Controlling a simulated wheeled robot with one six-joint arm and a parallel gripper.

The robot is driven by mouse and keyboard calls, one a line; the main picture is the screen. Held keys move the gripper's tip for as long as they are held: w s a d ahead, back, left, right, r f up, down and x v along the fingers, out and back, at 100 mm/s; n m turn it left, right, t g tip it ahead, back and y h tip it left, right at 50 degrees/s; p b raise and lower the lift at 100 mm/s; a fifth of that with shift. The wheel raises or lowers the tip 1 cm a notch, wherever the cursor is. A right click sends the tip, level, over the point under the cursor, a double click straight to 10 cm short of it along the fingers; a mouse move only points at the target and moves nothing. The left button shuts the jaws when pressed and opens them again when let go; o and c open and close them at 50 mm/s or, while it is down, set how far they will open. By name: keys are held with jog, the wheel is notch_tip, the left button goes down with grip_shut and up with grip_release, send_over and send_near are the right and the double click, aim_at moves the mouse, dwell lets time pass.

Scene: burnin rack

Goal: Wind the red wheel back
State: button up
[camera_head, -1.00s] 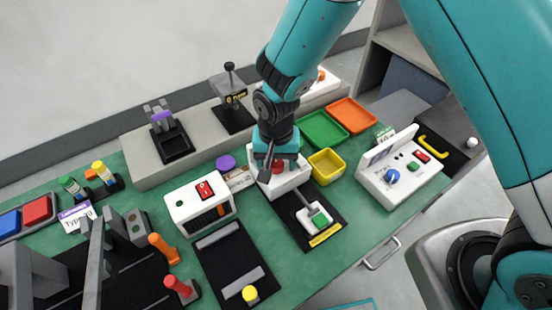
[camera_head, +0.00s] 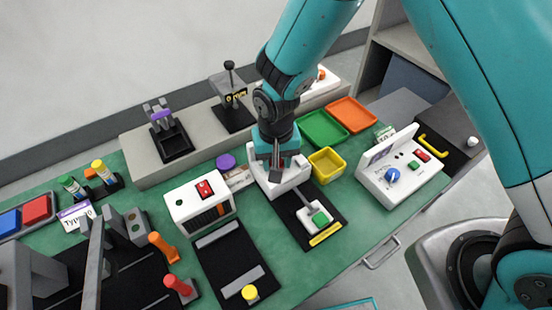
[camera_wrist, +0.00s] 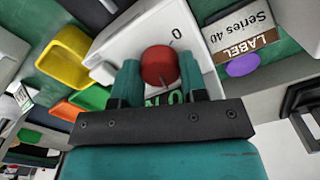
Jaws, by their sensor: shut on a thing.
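The red wheel (camera_wrist: 158,66) is a round red knob on the face of a white box (camera_wrist: 118,50), with a "0" mark beside it and a green marking partly hidden under my gripper. In the wrist view my gripper (camera_wrist: 160,82) has a finger on each side of the wheel and is shut on it. In the head view my gripper (camera_head: 276,162) points down over the white box (camera_head: 292,180); the wheel is mostly hidden there by the gripper. A black plate with a green-topped slider (camera_head: 320,219) lies in front of the box.
A yellow bin (camera_head: 327,164), a green tray (camera_head: 322,131) and an orange tray (camera_head: 352,114) stand to the right. A white device with a red switch (camera_head: 205,190) is close on the left. A white panel with a blue knob (camera_head: 392,175) stands farther right.

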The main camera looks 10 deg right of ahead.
jog(key=n, duration=1.5)
jog(key=shift+b, duration=0.3)
jog(key=n, duration=0.6)
jog(key=shift+n, duration=0.4)
jog(key=n, duration=0.5)
jog(key=shift+w, duration=0.1)
jog(key=o, duration=0.9)
